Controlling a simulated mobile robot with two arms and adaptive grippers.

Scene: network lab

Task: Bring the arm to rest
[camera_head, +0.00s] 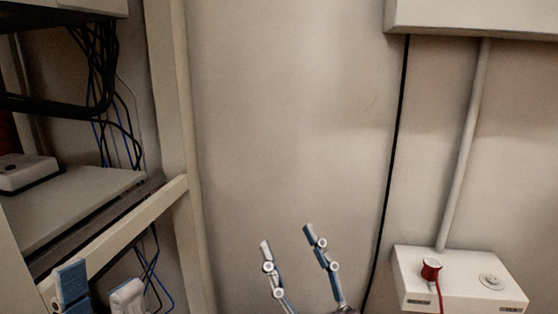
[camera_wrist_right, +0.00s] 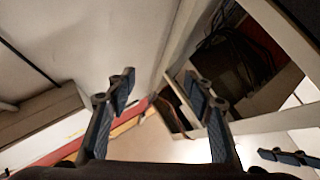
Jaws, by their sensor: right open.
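My right gripper (camera_head: 287,237) rises from the bottom middle of the head view, in front of the bare wall. Its two blue-padded fingers are spread and nothing is between them. In the right wrist view its fingers (camera_wrist_right: 155,82) are also apart and empty. My left gripper (camera_head: 98,288) shows at the bottom left corner of the head view, in front of the rack. Its two fingers stand apart with nothing visible between them. The rest of that gripper is cut off by the frame.
A rack (camera_head: 178,150) with shelves and hanging black and blue cables (camera_head: 105,80) stands at the left. A white wall box (camera_head: 410,262) with a red plug (camera_head: 431,269) and its red cable is at the lower right.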

